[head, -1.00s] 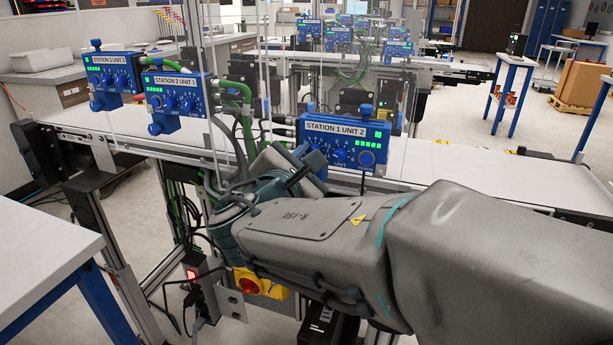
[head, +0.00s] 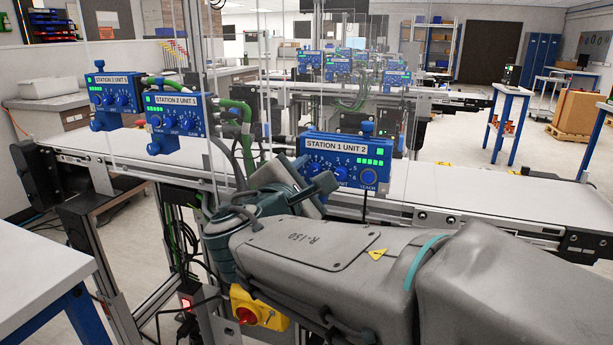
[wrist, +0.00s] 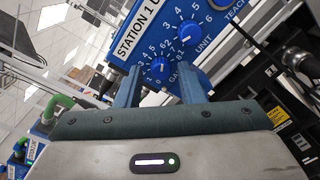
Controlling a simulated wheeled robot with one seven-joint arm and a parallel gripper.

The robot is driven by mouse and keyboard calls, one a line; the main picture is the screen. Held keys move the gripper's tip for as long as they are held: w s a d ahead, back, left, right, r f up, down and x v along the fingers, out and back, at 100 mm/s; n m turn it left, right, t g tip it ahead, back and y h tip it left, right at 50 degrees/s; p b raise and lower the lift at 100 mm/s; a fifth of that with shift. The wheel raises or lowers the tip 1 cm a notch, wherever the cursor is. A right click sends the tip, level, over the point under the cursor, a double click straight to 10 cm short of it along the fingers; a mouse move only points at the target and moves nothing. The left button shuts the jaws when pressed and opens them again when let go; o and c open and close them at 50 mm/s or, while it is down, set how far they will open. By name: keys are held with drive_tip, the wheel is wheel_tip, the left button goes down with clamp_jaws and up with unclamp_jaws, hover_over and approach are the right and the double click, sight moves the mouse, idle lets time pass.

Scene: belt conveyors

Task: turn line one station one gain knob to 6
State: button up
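The blue control box labelled STATION 1 UNIT 2 (head: 345,146) stands over the near belt in the head view, with a row of blue knobs and green lights. In the wrist view its panel (wrist: 170,38) fills the top and is tilted. The gain knob (wrist: 158,67) is small, round and blue, with printed numbers around it; I cannot read its exact setting. The unit knob (wrist: 188,32) sits above right of it. My gripper (wrist: 162,82) is open, its fingers appearing on either side of the gain knob. Contact cannot be told. In the head view my gripper (head: 318,187) partly covers the box's lower left.
The boxes STATION 2 UNIT 1 (head: 174,103) and STATION 2 UNIT 5 (head: 113,80) stand to the left. Clear upright panels and posts rise around the boxes. The belt conveyor (head: 480,190) runs right. A yellow-based red switch (head: 248,314) sits below my arm.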

drive_tip(key=shift+s, duration=0.1)
drive_tip(key=v, duration=1.3)
drive_tip(key=shift+s+p, duration=0.3)
drive_tip(key=shift+p, duration=0.1)
drive_tip(key=shift+a, duration=0.1)
drive_tip(key=d+f+m+g+h+p, duration=0.1)
drive_tip(key=d+f+m+g+p, duration=0.3)
drive_tip(key=d+m+g+p, duration=0.65)
drive_tip(key=s+d+f+m+g+y+p, duration=0.1)
drive_tip(key=s+d+m+g+y+p, duration=0.2)
drive_tip(key=m, duration=0.8)
drive_tip(key=s+d+y+p, duration=0.2)
drive_tip(key=d+y+p, duration=0.2)
drive_tip(key=d, duration=0.1)
drive_tip(key=shift+s+d+f+m+y+p, duration=0.25)
drive_tip(key=shift+d+f+m+y+p, duration=0.05)
drive_tip(key=shift+d+f+m+p, duration=0.1)
